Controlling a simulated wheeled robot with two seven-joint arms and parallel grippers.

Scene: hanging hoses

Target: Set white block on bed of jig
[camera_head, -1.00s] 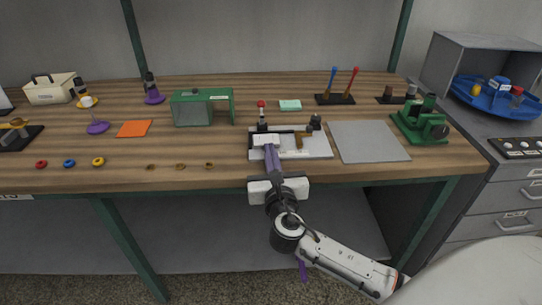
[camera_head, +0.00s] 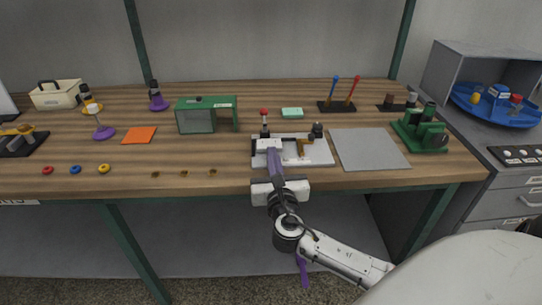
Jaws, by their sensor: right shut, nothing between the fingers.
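The jig (camera_head: 322,155) is a pale plate near the front middle of the bench, with a red-topped post (camera_head: 264,124), a brown bracket-like part (camera_head: 304,147) and a dark knob (camera_head: 317,130). A white block (camera_head: 268,144) shows at the left of its bed, just beyond my fingertips; whether it lies flat is too small to tell. My right gripper (camera_head: 272,153) reaches in from the front with purple fingers. It is shut and empty, its tips at the block's near side, hiding part of it. Whether they touch is unclear. My left gripper is not in view.
A grey mat (camera_head: 368,149) lies right of the jig, with a green machine (camera_head: 420,130) beyond it. A green frame (camera_head: 207,115) stands to the left and a mint block (camera_head: 292,113) behind. Several small rings lie along the front left edge.

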